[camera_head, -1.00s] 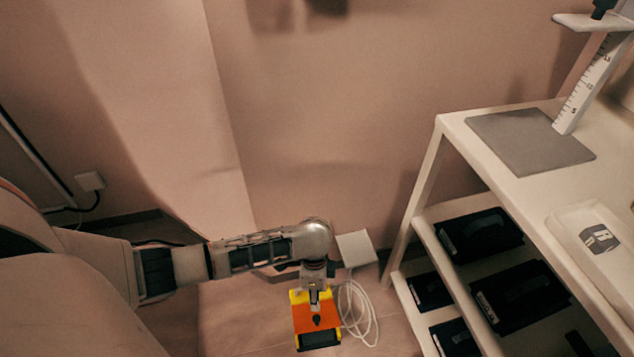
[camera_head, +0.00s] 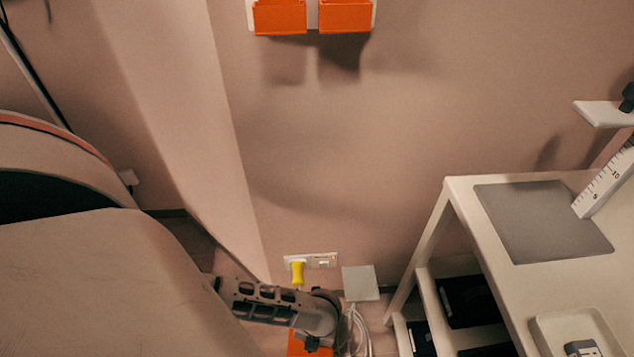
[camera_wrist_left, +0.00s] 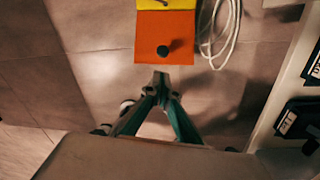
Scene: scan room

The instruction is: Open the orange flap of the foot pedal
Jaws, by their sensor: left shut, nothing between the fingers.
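The foot pedal's orange flap (camera_wrist_left: 150,46) shows in the left wrist view as a flat panel with a dark round knob (camera_wrist_left: 163,50). A yellow part of the pedal (camera_wrist_left: 165,5) shows behind it, at the top edge. My left gripper (camera_wrist_left: 160,79) is shut and empty, its fingertips just below the flap's near edge in the picture. I cannot tell whether they touch it or whether the flap is raised. In the head view only a bit of the orange flap (camera_head: 296,346) shows at the bottom edge, and my arm hides most of the pedal. My right gripper is not in view.
White cable (camera_wrist_left: 222,40) lies right of the pedal. A grey-white box (camera_head: 361,283) stands near the wall sockets (camera_head: 322,261), beside a yellow object (camera_head: 297,273). A white shelf table (camera_head: 450,200) with black cases is at right. Orange wall holders (camera_head: 345,16) hang above.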

